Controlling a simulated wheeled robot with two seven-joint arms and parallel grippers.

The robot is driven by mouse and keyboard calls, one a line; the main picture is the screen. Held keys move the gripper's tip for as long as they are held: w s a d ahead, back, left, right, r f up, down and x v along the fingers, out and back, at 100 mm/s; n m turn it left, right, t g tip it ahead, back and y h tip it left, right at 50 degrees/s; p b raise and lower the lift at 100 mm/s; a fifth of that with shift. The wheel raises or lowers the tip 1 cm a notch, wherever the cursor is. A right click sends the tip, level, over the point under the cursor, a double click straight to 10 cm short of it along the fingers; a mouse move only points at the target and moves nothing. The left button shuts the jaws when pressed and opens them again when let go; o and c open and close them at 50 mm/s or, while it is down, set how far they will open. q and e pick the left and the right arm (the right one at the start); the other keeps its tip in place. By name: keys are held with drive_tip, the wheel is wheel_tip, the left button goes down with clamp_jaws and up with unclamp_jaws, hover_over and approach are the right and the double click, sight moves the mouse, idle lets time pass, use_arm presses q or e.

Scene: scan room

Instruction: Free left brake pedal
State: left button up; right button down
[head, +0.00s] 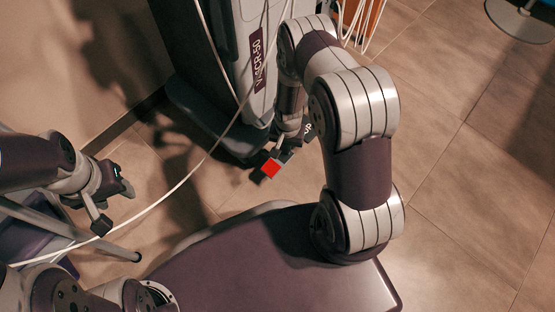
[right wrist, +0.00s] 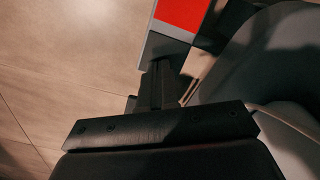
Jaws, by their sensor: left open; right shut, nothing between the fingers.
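A small red-faced pedal (head: 271,168) sticks out low at the foot of the grey machine marked V-SCR-50 (head: 232,45). I cannot tell whether it is the left brake pedal. Its red face (right wrist: 183,12) also shows at the top of the right wrist view, cut off by the frame. My right gripper (head: 287,152) reaches down close beside the pedal. In the right wrist view its fingers (right wrist: 163,85) are shut and empty, just below the red part; I cannot tell whether they touch. My left gripper (head: 115,206) is open and empty at the left, far from the pedal.
The machine's dark base (head: 205,125) stands on the tiled floor near the left wall. A white cable (head: 181,183) runs across from the machine to the lower left. A metal-legged item (head: 110,246) stands at lower left.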

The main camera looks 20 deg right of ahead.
drive_tip(key=shift+f+b, duration=0.35)
drive_tip(key=shift+f, duration=0.3)
drive_tip(key=shift+r, duration=0.1)
wheel_tip(320, 180, up, 7)
drive_tip(key=p, duration=0.7)
drive_tip(key=shift+r, duration=0.1)
